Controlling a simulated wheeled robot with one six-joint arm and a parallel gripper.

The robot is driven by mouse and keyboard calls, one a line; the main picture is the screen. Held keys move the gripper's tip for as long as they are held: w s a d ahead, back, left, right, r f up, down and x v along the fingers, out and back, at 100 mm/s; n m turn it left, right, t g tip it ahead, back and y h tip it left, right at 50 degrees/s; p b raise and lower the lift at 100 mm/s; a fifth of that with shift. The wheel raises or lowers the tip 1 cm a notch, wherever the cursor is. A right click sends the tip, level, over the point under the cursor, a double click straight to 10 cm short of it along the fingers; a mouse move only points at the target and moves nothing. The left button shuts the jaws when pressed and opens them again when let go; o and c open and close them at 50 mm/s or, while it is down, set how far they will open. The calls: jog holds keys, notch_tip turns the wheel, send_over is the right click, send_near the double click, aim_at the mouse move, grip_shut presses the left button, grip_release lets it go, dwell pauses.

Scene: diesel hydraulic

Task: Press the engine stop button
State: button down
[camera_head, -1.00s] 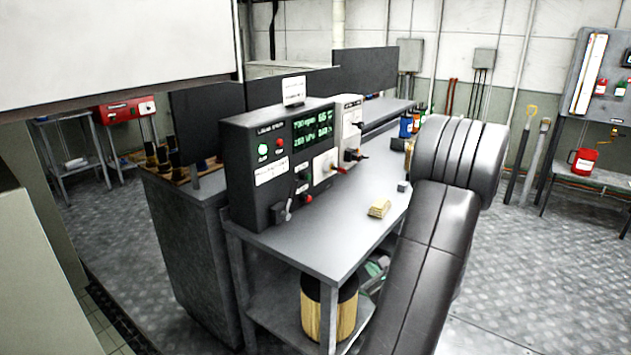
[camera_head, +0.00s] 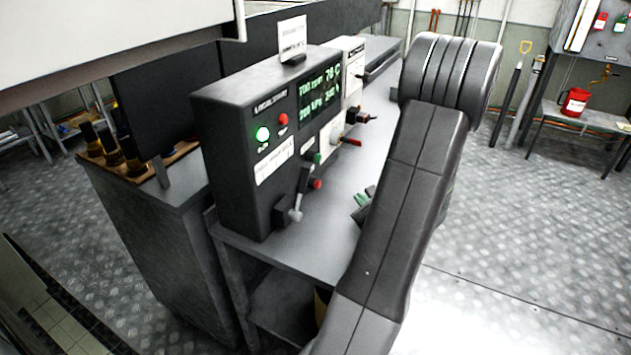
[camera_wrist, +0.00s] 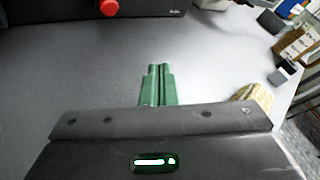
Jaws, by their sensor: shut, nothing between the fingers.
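The dark control panel (camera_head: 262,190) stands on the grey bench. Its face has a lit green button (camera_head: 263,133), a red button (camera_head: 283,118) beside it, and a green display (camera_head: 319,98). Lower down are a green knob (camera_head: 317,158) and a red knob (camera_head: 317,184). The small labels are unreadable, so I cannot tell which is the engine stop. A red knob shows at the top of the wrist view (camera_wrist: 109,7). My gripper (camera_wrist: 158,68) has its green fingers together and empty, above the bench top, apart from the panel. It also shows partly behind my arm (camera_head: 361,200).
The bench top (camera_wrist: 70,75) is clear around the fingers. A yellowish block (camera_wrist: 254,96) and a small grey block (camera_wrist: 281,76) lie to the right. A lever (camera_head: 292,212) sticks out at the panel's lower front. A white sign (camera_head: 292,38) stands on the panel.

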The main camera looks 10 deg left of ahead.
aim_at(317, 184)
jog(key=shift+a, duration=0.1)
jog(key=w+a, duration=0.1)
jog(key=a, duration=0.1)
jog(key=w+a, duration=0.1)
jog(key=a, duration=0.3)
jog(key=shift+w+a+f, duration=0.15)
jog(key=shift+w+a, duration=0.15)
jog(key=shift+w, duration=0.1)
jog(key=shift+w+a+b, duration=0.25)
jog(key=shift+a+b, duration=0.25)
jog(key=shift+a, duration=0.2)
dwell(1.4)
jog(key=shift+w+a+b, duration=0.15)
jog(key=shift+a+b, duration=0.2)
jog(key=shift+b, duration=0.05)
jog(key=shift+w+a+b, duration=0.25)
jog(key=shift+a+b, duration=0.15)
jog(key=shift+a, duration=0.1)
dwell(0.7)
jog(key=shift+d, duration=0.1)
jog(key=shift+s+d, duration=0.4)
jog(key=shift+d, duration=0.35)
